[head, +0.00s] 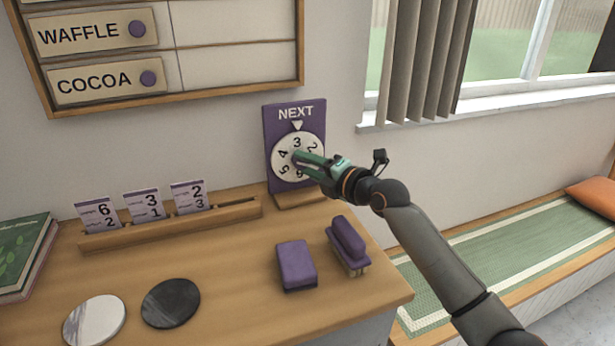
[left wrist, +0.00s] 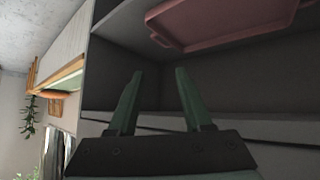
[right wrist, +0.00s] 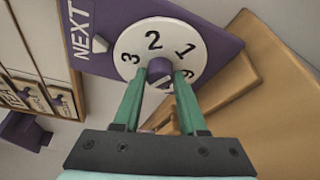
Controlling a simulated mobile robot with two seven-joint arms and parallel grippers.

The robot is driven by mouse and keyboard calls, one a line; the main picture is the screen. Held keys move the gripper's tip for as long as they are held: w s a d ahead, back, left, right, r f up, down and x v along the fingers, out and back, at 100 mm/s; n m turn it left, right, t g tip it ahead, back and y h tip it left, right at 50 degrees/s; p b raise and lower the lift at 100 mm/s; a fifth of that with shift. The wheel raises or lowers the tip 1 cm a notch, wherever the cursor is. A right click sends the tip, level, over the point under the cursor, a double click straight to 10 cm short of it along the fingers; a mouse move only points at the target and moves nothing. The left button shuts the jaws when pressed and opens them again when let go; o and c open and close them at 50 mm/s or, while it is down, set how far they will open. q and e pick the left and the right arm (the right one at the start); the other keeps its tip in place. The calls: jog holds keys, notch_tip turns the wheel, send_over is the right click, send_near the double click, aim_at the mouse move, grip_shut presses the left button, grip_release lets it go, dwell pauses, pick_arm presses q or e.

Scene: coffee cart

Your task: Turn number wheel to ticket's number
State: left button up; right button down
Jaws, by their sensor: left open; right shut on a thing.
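The white number wheel (head: 312,142) is mounted on a purple NEXT board (head: 272,118) standing at the back of the counter. Its pointer (head: 297,125) is at the top, with the 3 just below it. The wheel also shows in the right wrist view (right wrist: 172,48), with the 3 nearest the pointer. My right gripper (right wrist: 160,82) is shut on the purple knob (right wrist: 159,68) at the wheel's centre and hides part of the wheel. Three tickets stand in a wooden rack (head: 235,215), reading 6/2 (head: 101,213), 3/1 (head: 144,204) and 2/3 (head: 189,195). My left gripper (left wrist: 160,73) is open and empty.
A purple block (head: 296,264) and a purple-handled brush-like thing (head: 347,243) lie in front of the board. Two round discs (head: 171,302) and books (head: 25,255) are at the left. A menu board (head: 235,50) hangs above. The left wrist view shows a shelf with a pink tray (left wrist: 225,22).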

jog(key=shift+f+m+b, duration=0.1)
jog(key=shift+m+b, duration=0.4)
jog(key=shift+b, duration=0.4)
jog(key=shift+t+y+b, duration=0.3)
pick_arm(q)
jog(key=shift+w+a+f+t+b, duration=0.25)
jog(key=shift+w+a+t+b, duration=0.3)
jog(key=shift+w+a+t, duration=0.25)
pick_arm(e)
jog(key=shift+m, duration=0.7)
pick_arm(q)
jog(key=shift+w+d+r, duration=0.1)
jog(key=shift+w, duration=0.05)
pick_arm(e)
jog(key=c, duration=0.7)
grip_release()
jog(key=shift+o, duration=1.2)
pick_arm(q)
jog(key=shift+d, duration=0.15)
pick_arm(e)
jog(key=shift+d, duration=0.1)
